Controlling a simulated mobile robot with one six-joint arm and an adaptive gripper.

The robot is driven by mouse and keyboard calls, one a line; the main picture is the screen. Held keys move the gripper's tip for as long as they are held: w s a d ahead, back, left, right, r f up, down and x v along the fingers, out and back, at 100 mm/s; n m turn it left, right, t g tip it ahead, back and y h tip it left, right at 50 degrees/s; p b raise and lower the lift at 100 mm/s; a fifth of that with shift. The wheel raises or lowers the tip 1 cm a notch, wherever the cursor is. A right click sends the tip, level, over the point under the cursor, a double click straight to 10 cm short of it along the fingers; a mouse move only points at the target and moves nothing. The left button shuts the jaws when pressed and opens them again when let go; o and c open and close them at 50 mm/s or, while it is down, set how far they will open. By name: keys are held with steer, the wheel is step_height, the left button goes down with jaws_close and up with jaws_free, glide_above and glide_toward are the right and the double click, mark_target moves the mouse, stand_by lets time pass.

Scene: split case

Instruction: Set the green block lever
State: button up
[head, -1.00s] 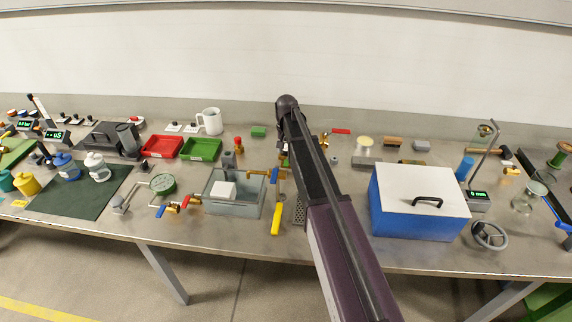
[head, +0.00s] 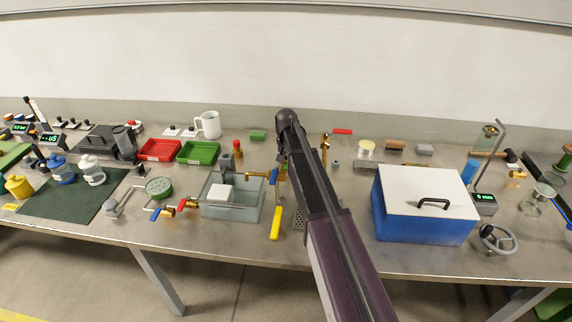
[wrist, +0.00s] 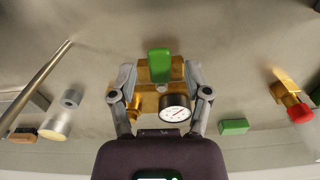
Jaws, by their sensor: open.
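The green block lever (wrist: 159,62) stands up from a brass block (wrist: 150,101) in the wrist view. A round white-faced gauge (wrist: 175,108) sits on the same brass body. My gripper (wrist: 160,74) is open, with one finger to the left and one to the right of the green lever. Gaps show between the lever and both fingers, so it is not gripped. In the head view my arm hides most of the brass block and the gripper.
A green block (wrist: 234,127) and a red-capped brass fitting (wrist: 297,108) lie right in the wrist view. A grey tub (head: 231,211) and a yellow handle (head: 275,223) are left of my arm; a blue case (head: 425,220) with a white lid is right.

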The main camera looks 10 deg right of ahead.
jaws_close()
steer(key=shift+s+d+n, duration=0.1)
steer(key=shift+d+n, duration=0.05)
steer(key=shift+n, duration=0.25)
jaws_free()
steer(key=shift+r, duration=0.1)
stand_by(0.4)
